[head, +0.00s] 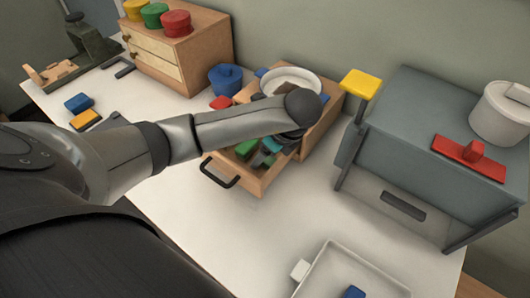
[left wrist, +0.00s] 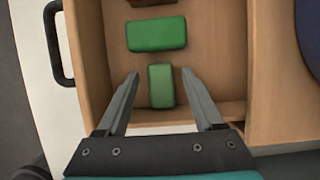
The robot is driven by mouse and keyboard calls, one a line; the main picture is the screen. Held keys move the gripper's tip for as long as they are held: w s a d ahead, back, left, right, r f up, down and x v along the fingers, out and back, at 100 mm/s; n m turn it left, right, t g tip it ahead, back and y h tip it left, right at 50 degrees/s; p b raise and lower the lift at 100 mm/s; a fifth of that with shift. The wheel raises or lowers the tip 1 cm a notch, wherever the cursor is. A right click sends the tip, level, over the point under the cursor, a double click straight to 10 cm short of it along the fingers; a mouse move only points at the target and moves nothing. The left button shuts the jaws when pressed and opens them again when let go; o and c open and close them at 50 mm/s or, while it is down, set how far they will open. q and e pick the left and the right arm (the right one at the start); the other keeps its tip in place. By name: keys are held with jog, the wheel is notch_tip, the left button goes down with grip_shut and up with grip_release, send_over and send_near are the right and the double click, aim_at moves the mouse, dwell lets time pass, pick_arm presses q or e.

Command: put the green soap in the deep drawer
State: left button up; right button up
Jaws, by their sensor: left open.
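The open wooden drawer (head: 259,183) stands pulled out from a wooden box in the middle of the table; its floor and walls show in the left wrist view (left wrist: 95,60). Two green blocks lie in it: a bright green one (left wrist: 157,34) and a paler, smaller one (left wrist: 161,86). I cannot tell which is the soap. My left gripper (left wrist: 166,80) is open, with its fingers on either side of the paler block and gaps between. In the head view my forearm and wrist partly hide the drawer. My right gripper is not in view.
A small wooden chest (head: 190,55) stands at back left. A pale tray (head: 370,262) lies at front. White table is clear between.

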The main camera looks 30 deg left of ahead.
aim_at(272, 161)
pick_arm(q)
jog(key=p+v, duration=0.1)
jog(key=v, duration=0.4)
jog(key=shift+w+r+p, duration=0.1)
jog(key=shift+r+p, duration=0.3)
jog(key=p+v, duration=0.4)
jog(key=v, duration=0.2)
jog(key=shift+d+p, duration=0.15)
jog(key=shift+p, duration=0.15)
